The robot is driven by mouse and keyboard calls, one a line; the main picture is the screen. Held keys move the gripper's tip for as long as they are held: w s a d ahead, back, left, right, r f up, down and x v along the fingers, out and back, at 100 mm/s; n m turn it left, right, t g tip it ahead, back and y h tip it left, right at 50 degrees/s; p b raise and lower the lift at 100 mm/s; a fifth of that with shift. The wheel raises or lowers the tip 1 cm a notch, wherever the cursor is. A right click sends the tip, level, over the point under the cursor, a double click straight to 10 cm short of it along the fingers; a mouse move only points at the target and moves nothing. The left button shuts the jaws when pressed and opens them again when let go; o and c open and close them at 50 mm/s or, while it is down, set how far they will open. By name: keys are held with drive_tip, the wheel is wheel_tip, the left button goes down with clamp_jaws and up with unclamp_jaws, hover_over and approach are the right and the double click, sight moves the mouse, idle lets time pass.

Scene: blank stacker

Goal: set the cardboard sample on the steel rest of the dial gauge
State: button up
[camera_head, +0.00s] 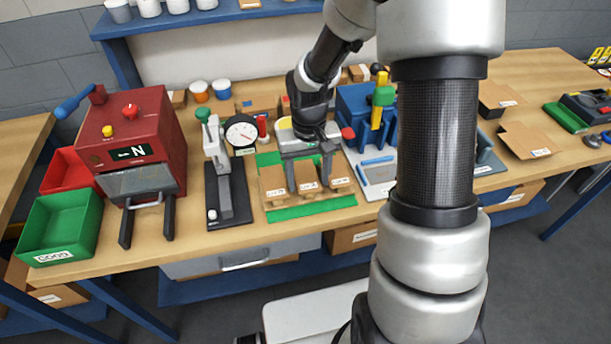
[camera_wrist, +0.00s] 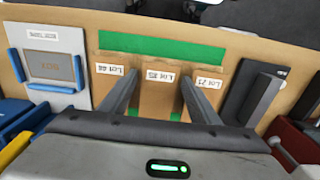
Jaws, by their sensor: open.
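Three brown cardboard samples with white lot labels lie side by side on a green mat (camera_head: 312,209). They are the left sample (camera_head: 273,184), the middle sample (camera_head: 307,180) and the right sample (camera_head: 339,176). In the wrist view the middle sample (camera_wrist: 160,97) shows between my fingers. My gripper (camera_head: 308,162) is open and empty above the samples, its fingers spread across the middle one; it also shows in the wrist view (camera_wrist: 162,92). The dial gauge (camera_head: 241,133) has a white face and stands left of the mat. A black base with a grey bar (camera_head: 226,190) lies before it; I cannot clearly tell its steel rest.
A red machine (camera_head: 133,135) marked N and a green bin (camera_head: 60,226) stand at the left. A blue stand with a yellow lever (camera_head: 377,118) and a grey plate (camera_wrist: 55,62) are on the other side of the mat. Boxes and cups line the back.

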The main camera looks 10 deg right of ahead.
drive_tip(key=shift+f, duration=0.2)
drive_tip(key=shift+c, duration=0.2)
drive_tip(key=c, duration=0.8)
drive_tip(key=shift+r, duration=0.1)
drive_tip(key=shift+c, duration=0.2)
